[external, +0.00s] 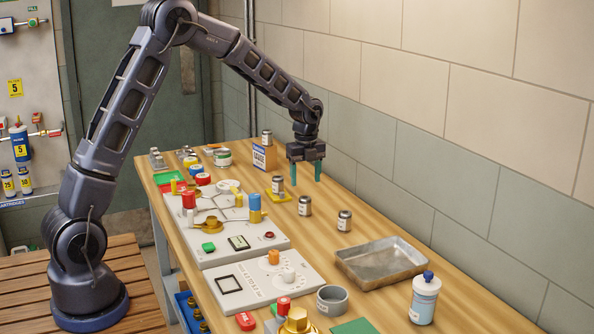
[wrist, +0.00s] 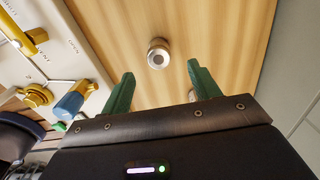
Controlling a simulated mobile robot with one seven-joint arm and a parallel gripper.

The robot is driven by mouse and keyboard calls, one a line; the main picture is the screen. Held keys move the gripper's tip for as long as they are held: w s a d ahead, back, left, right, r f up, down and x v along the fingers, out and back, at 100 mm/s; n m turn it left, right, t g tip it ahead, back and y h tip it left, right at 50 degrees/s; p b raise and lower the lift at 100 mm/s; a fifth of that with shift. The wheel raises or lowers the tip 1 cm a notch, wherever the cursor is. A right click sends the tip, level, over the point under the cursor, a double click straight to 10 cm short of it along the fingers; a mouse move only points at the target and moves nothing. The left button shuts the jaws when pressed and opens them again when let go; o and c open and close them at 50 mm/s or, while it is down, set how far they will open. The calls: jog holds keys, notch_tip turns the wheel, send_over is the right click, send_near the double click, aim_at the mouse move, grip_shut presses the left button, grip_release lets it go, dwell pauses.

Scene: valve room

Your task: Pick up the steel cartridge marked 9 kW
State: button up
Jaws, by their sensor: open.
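Several small steel cartridges with white labels stand on the bench in the external view: one on a yellow pad (external: 278,185), one on bare wood (external: 305,206), and one farther right (external: 344,220). In the wrist view one upright steel cartridge (wrist: 158,53) shows from above, just beyond the gap between the open fingertips (wrist: 160,72).
Panels with valves and knobs (external: 240,228) lie left of the cartridges. A metal tray (external: 382,262) and a white bottle with a blue cap (external: 424,298) stand toward the front right. The tiled wall runs along the bench's right side. Bare wood surrounds the two nearer cartridges.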

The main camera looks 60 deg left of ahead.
aim_at(305, 197)
jog(key=f, duration=0.9)
jog(key=shift+s+d+f, duration=0.15)
jog(key=shift+d+f, duration=0.05)
jog(key=shift+f, duration=0.15)
jog(key=c, duration=1.2)
jog(key=shift+r, duration=0.1)
